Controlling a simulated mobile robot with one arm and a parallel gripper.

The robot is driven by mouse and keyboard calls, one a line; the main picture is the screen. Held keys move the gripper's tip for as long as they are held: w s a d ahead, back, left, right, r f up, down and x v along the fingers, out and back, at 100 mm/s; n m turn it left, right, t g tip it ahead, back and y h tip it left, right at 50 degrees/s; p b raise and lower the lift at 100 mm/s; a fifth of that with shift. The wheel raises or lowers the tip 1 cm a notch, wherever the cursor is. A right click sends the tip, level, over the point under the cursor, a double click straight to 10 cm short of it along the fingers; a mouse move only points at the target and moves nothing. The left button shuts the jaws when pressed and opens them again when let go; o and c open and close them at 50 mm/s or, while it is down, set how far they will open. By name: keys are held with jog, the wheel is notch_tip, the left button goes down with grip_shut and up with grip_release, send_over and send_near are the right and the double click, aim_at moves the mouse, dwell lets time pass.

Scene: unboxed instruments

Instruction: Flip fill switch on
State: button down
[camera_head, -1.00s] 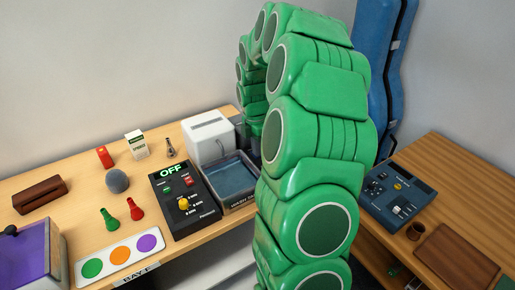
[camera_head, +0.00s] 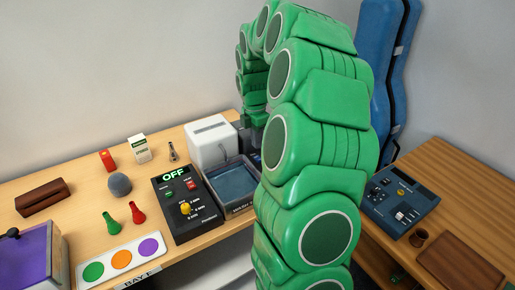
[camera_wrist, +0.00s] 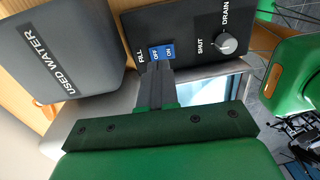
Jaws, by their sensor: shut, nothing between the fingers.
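The fill switch (camera_wrist: 161,53) is a small blue rocker with white OFF and ON lettering, beside the word FILL on a black panel (camera_wrist: 185,22) in the wrist view. My gripper (camera_wrist: 158,67) is shut and empty. Its dark fingertips are right at the lower edge of the switch in the picture; I cannot tell whether they touch it. Which way the rocker is tipped is not clear. In the head view my green arm hides the switch and the fingertips.
A grey drain knob (camera_wrist: 226,43) sits on the same panel. A grey container marked USED WATER (camera_wrist: 65,55) stands close on the left. In the head view, a water basin (camera_head: 233,183), a white box (camera_head: 212,142) and a black control box reading OFF (camera_head: 188,208) stand near my arm.

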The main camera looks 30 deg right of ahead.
aim_at(261, 160)
notch_tip(261, 160, up, 10)
jog(key=w, duration=0.1)
jog(key=shift+w, duration=0.15)
dwell(0.4)
jog(key=shift+s, duration=0.75)
jog(key=shift+f, duration=0.15)
jog(key=f, duration=0.4)
jog(key=s+f, duration=0.1)
jog(key=f, duration=0.7)
jog(key=shift+s+f, duration=0.25)
jog(key=shift+s, duration=0.05)
jog(key=shift+f, duration=0.6)
jog(key=shift+s, duration=0.1)
